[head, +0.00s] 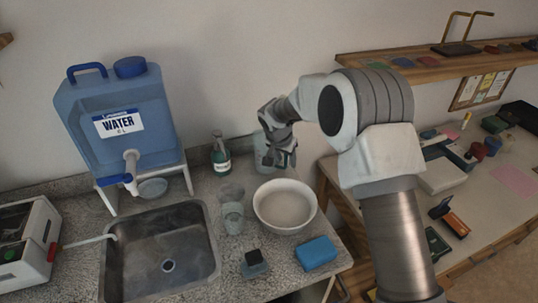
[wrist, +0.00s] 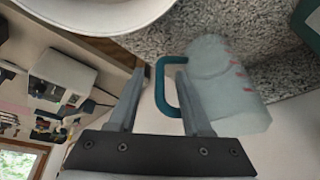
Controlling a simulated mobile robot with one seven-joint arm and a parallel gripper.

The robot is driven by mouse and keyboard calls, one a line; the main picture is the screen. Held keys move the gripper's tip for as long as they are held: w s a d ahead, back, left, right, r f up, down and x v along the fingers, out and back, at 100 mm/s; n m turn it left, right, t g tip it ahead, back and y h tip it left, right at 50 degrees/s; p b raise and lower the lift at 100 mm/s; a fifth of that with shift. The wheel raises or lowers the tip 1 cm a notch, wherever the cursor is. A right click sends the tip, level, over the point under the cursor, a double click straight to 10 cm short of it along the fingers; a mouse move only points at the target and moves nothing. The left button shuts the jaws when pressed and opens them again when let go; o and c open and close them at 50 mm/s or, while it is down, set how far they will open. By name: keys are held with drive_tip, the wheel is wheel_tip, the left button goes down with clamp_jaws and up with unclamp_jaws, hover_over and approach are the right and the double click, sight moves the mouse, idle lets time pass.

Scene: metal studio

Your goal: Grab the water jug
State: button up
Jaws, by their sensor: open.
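A translucent jug with a teal handle and red marks (wrist: 232,90) stands on the speckled counter in the wrist view. In the head view the jug (head: 262,152) is at the back of the counter, partly hidden by my gripper (head: 281,157). In the wrist view my gripper (wrist: 160,78) is open. The handle's upright bar appears between its two fingers, with the right finger appearing inside the handle loop. I cannot tell whether a finger touches the handle. A big blue container labelled WATER (head: 117,115) stands on a white stand at the left.
A white bowl (head: 285,208) stands just in front of the jug. A green bottle (head: 220,155) and a clear glass (head: 232,212) are left of it. A blue sponge (head: 316,253) lies near the front edge. The sink (head: 205,245) is at left, a wooden shelf (head: 440,70) at upper right.

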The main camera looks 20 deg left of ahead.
drive_tip(key=shift+w+f, duration=0.1)
drive_tip(key=shift+f, duration=0.25)
drive_tip(key=shift+c, duration=0.2)
clamp_jaws()
idle(1.0)
